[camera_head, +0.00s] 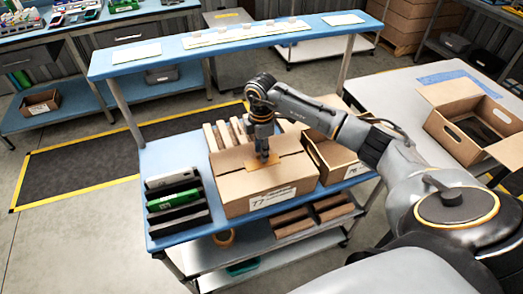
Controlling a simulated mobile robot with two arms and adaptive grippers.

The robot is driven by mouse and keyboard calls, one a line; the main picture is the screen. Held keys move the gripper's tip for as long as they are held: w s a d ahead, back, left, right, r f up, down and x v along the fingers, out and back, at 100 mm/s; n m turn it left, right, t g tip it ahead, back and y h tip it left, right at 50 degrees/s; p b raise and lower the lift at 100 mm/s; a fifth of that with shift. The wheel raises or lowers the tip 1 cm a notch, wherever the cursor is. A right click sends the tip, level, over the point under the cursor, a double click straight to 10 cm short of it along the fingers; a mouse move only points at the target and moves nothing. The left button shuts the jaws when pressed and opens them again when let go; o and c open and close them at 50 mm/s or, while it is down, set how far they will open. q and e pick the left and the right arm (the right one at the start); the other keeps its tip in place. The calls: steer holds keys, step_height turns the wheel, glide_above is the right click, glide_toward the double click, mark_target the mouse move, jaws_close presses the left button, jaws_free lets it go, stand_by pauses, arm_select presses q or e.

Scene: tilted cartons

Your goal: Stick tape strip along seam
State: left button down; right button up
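A brown carton (240,195) with a white label reading 77 stands on the blue worktable, its top flaps down. A flat orange-brown tape strip (274,164) lies on or just over the carton's top, near the middle. My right gripper (263,160) points straight down at the strip, with its fingers close together. They look shut, and their tips appear to touch the strip or hover just above it. The fingers and the strip's far part hide some of the seam. My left gripper is not in view.
Left of the carton is a rack (174,198) with green and dark boxes. An open carton (335,158) stands to the right. A raised blue shelf (230,42) spans the back. Another open carton (440,128) sits on the right-hand table.

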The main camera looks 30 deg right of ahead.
step_height(320, 180, up, 17)
steer(key=p, duration=0.4)
steer(key=shift+r, duration=0.2)
stand_by(0.3)
stand_by(0.4)
